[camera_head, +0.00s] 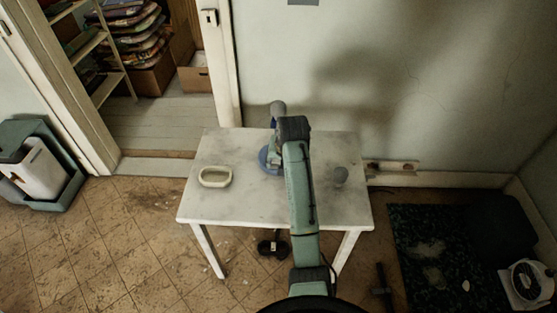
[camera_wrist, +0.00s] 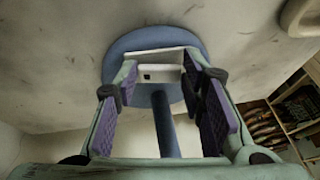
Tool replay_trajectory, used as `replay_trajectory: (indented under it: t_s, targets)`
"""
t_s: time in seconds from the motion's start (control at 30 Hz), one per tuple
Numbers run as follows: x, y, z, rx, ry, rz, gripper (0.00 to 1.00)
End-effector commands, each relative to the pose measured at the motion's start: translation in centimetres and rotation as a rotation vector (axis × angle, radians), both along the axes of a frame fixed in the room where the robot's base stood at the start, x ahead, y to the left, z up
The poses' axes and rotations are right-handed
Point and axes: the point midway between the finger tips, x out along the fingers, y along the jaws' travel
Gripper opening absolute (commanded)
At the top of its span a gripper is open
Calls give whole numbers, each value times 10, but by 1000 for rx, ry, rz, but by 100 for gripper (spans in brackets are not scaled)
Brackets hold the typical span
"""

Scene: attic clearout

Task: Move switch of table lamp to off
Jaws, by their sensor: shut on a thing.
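The table lamp (camera_head: 265,160) stands on the white table, with its blue round base partly hidden behind my arm. In the wrist view its blue base (camera_wrist: 190,40) and blue stem (camera_wrist: 166,130) show. A white switch housing (camera_wrist: 172,72) with a small black square sits on the base beside the stem. My gripper (camera_wrist: 158,66) has its purple-padded fingers around the white switch part and is shut on it. The exact contact and the switch's position are hard to make out. In the head view my arm hides the fingers.
A wall stands behind the table. A dark mat (camera_head: 430,255) and a white device (camera_head: 530,282) lie on the floor at right.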

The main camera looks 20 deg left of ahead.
Motion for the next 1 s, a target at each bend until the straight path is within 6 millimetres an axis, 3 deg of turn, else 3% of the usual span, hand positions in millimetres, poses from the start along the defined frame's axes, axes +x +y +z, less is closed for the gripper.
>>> replay_trajectory:
  t_s: [0.27,0.8,0.83,1.0]
  targets:
    - [0,0,0,0,0,0,9]
    - [-1,3,1,-110,-33,0,9]
    - [-1,3,1,-110,-33,0,38]
    - [-1,3,1,-109,-33,0,49]
